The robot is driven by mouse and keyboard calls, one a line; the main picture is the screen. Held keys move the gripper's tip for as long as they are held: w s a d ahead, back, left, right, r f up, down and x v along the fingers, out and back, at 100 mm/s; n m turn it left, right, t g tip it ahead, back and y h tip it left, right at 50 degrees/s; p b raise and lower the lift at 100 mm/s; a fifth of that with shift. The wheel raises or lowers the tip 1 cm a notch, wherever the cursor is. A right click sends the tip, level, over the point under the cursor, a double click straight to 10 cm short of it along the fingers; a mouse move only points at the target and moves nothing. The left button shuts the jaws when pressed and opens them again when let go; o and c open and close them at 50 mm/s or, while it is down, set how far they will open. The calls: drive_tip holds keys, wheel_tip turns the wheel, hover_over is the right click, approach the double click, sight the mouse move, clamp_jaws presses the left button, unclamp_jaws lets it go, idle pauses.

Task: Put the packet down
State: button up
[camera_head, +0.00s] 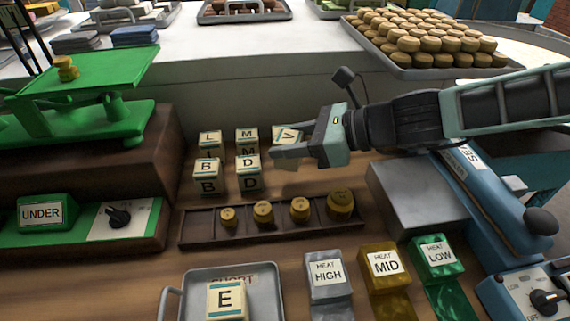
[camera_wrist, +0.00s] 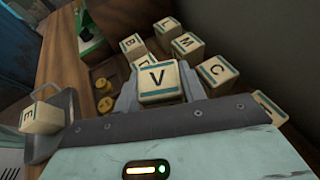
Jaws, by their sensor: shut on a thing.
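My gripper (camera_wrist: 155,95) is shut on a cream packet marked V (camera_wrist: 158,82), whose lettered face shows between the fingers in the wrist view. In the head view my gripper (camera_head: 287,154) hangs at the right end of the packet group, its fingers hiding much of what is there. Packets marked L (camera_head: 209,140), B (camera_head: 207,175), M (camera_head: 246,138) and D (camera_head: 248,173) stand to its left. The wrist view also shows a packet marked C (camera_wrist: 215,72) close to the held one. I cannot tell whether the V packet touches the surface.
A rack of brass weights (camera_head: 190,230) lies in front of the packets. A metal tray (camera_head: 262,290) holds packet E (camera_head: 226,300). A green scale (camera_head: 90,119) stands left. A grey box (camera_head: 415,190) and heat blocks (camera_head: 328,270) are right and front.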

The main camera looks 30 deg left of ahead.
sight(289, 162)
wheel_tip(289, 162, down, 5)
idle(0.3)
drive_tip(key=o, duration=1.1)
drive_tip(key=v, duration=1.2)
drive_tip(key=shift+s+b, duration=0.1)
drive_tip(key=shift+b, duration=0.3)
